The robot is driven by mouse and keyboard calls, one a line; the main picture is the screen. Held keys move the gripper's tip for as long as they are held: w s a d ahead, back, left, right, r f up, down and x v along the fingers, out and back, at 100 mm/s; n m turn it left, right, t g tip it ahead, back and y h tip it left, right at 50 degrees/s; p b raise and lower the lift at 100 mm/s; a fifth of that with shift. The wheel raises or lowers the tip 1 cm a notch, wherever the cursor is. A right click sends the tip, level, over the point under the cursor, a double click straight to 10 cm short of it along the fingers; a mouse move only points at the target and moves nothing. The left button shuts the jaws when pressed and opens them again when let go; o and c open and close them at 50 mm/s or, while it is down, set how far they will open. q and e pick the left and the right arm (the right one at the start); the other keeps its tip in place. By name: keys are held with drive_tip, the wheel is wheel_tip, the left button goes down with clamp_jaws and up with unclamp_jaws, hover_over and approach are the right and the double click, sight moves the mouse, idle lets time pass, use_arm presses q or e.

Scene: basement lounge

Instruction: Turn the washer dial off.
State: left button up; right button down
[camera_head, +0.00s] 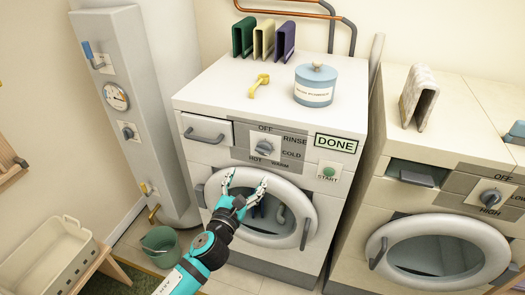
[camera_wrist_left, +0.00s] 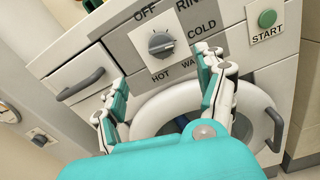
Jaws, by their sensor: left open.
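The washer (camera_head: 215,155) is white with a grey dial panel. Its dial (camera_head: 264,147) is a dark grey knob on a white plate, with OFF above it, RINSE and COLD to the right, and HOT and WARM below. In the left wrist view the dial (camera_wrist_left: 161,44) shows beyond the fingertips, its exact setting hard to tell. My left gripper (camera_head: 244,180) is open and empty, in front of the round door and below the dial, apart from it. It also shows in the left wrist view (camera_wrist_left: 160,98). My right gripper is not in view.
A DONE sign (camera_head: 336,143) and green START button (camera_head: 328,171) sit right of the dial. The dryer (camera_head: 345,240) stands close on the right. A boiler (camera_head: 125,60), green bucket (camera_head: 161,246) and white basket (camera_head: 50,255) are on the left.

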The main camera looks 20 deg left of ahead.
sight(262, 153)
use_arm(q)
drive_tip(key=w, duration=1.2)
drive_tip(key=shift+w+d+p, duration=0.3)
drive_tip(key=shift+d, duration=0.05)
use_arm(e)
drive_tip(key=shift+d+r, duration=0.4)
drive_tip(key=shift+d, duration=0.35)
use_arm(q)
drive_tip(key=c, duration=1.2)
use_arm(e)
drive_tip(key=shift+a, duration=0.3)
